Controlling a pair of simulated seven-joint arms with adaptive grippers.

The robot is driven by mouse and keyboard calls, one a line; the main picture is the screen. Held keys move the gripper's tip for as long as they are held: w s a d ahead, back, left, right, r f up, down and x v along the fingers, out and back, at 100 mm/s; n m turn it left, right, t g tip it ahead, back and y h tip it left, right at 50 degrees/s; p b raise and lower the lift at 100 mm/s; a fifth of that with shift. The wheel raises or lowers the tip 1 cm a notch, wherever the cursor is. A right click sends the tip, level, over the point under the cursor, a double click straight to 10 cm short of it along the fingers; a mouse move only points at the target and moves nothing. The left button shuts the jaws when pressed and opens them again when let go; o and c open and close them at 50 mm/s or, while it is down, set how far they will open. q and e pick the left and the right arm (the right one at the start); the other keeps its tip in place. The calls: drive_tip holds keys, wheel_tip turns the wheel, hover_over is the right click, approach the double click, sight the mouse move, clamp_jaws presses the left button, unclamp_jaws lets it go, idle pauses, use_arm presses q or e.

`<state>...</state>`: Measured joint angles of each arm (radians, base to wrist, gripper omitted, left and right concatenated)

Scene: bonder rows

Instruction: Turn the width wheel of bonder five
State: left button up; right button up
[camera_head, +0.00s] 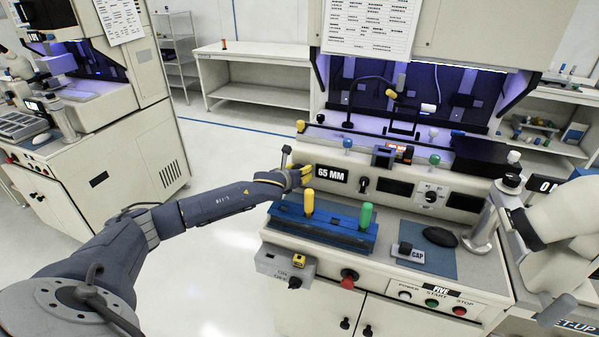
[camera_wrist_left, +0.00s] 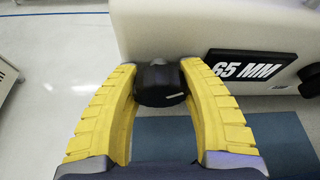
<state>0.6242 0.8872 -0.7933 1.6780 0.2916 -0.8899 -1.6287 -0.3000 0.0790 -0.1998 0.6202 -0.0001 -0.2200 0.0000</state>
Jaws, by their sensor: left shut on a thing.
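Bonder five (camera_head: 395,185) is the cream machine in the middle of the head view, with a FIVE label (camera_head: 441,291) on its front. A small black display (camera_head: 331,175) on its left front reads 65 MM; it also shows in the wrist view (camera_wrist_left: 243,68). The black width wheel (camera_wrist_left: 160,84) sticks out beside this display. My left gripper (camera_head: 300,176), with yellow fingers, is shut on the wheel, one finger on each side, as the wrist view shows (camera_wrist_left: 160,95). In the head view the fingers hide the wheel. My right gripper is not in view.
A blue block (camera_head: 322,229) with yellow (camera_head: 309,201) and green (camera_head: 366,216) handles stands on the ledge below the display. A black mouse (camera_head: 440,237) lies right of it. A white microscope (camera_head: 560,220) fills the right edge. Floor left of the machine is clear.

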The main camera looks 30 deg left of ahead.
use_arm(q)
drive_tip(key=shift+f+n+h, duration=0.15)
drive_tip(key=shift+n+h, duration=0.15)
drive_tip(key=shift+n, duration=0.3)
drive_tip(key=shift+d, duration=0.1)
drive_tip(key=o, duration=1)
drive_tip(key=shift+o, duration=0.2)
drive_tip(key=v, duration=1.2)
drive_tip(key=shift+s, duration=0.1)
